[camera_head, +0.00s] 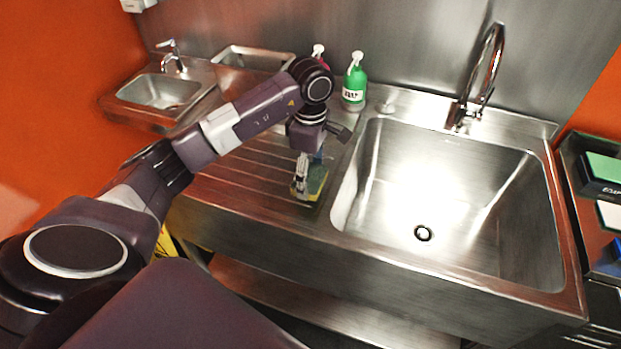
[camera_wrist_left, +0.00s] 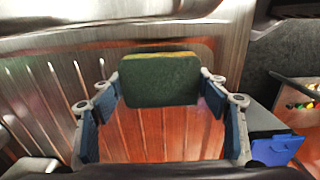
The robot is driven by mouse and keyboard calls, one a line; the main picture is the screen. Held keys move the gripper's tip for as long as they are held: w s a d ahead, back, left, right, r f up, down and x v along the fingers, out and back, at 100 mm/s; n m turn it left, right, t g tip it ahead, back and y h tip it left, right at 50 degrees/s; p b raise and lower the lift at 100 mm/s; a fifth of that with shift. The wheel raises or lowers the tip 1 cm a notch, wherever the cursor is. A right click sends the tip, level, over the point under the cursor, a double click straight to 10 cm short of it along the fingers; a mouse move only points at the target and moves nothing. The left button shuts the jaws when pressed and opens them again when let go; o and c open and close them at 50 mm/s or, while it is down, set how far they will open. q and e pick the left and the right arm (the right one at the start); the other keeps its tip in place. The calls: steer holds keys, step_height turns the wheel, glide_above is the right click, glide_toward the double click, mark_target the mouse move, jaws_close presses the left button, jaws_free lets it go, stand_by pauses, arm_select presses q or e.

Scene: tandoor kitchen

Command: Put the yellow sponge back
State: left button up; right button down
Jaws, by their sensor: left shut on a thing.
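The yellow sponge has a dark green scouring side. It shows in the head view (camera_head: 317,180) at the drainboard's front part, left of the big sink, and in the wrist view (camera_wrist_left: 160,82) with its green face toward the camera and a yellow strip along its top edge. My left gripper (camera_head: 303,186) points down and is shut on the sponge. In the wrist view the fingers of my left gripper (camera_wrist_left: 160,90) flank its two short sides. I cannot tell whether the sponge touches the drainboard. My right gripper is not in view.
The ribbed drainboard (camera_head: 240,185) lies under my left arm. The large sink (camera_head: 450,195) with a tall faucet (camera_head: 485,75) is empty. A green soap bottle (camera_head: 355,82) and a red one (camera_head: 318,55) stand behind. A rack with boxes (camera_head: 603,170) is far right.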

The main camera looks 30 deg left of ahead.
arm_select(q)
steer(key=shift+f, duration=0.95)
steer(key=shift+f, duration=0.1)
steer(key=shift+f, duration=0.15)
steer(key=o, duration=1)
steer(key=shift+r, duration=0.2)
